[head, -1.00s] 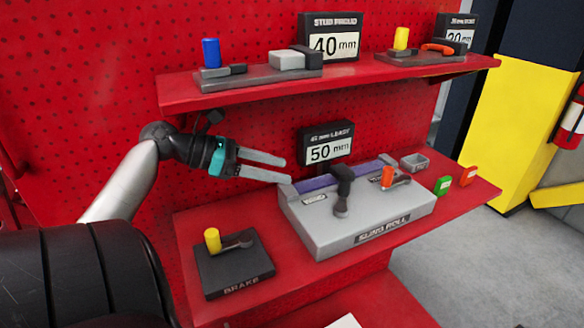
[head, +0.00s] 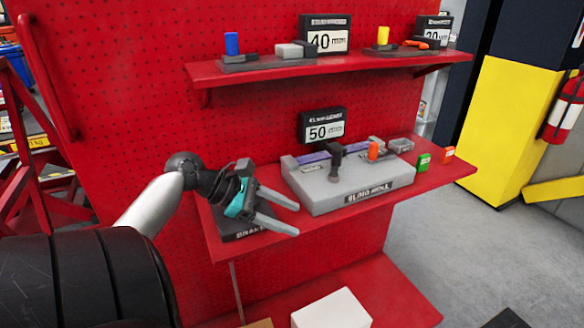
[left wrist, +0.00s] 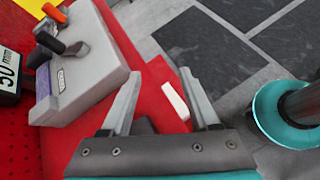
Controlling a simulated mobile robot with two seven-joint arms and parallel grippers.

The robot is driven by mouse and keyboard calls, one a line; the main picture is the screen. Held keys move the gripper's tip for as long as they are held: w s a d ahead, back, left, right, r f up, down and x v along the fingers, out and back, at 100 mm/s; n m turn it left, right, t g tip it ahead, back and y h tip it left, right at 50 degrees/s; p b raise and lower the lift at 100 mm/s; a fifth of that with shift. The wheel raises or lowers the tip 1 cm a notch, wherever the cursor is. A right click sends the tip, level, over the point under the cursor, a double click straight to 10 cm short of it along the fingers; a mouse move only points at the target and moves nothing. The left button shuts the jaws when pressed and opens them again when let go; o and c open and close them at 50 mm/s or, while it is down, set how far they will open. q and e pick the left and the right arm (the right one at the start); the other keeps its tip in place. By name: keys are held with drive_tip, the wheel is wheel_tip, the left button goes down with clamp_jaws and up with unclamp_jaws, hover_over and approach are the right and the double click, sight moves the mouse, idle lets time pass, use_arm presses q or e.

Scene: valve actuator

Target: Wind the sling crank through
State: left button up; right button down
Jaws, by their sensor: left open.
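The grey sling roll unit (head: 350,194) sits on the lower red shelf, with a black crank handle (head: 335,160) standing up on its left part and an orange-knobbed lever (head: 373,151) to the right. Both handles also show at the upper left of the left wrist view, on the grey unit (left wrist: 95,70). My left gripper (head: 298,218) is open and empty. It hangs in front of the brake box (head: 228,226), left of and apart from the sling unit, hiding most of the box. My right gripper is in neither view.
A "50 mm" sign (head: 322,127) stands behind the unit. A white box (head: 331,309) is below.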

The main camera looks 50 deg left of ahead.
use_arm(q)
drive_tip(key=s+d+f+m+g+y, duration=0.1)
drive_tip(key=s+d+f+m+g, duration=0.2)
drive_tip(key=d+f+m, duration=0.3)
wheel_tip(320, 180, down, 4)
drive_tip(key=shift+s+r, duration=0.25)
drive_tip(key=shift+s, duration=0.2)
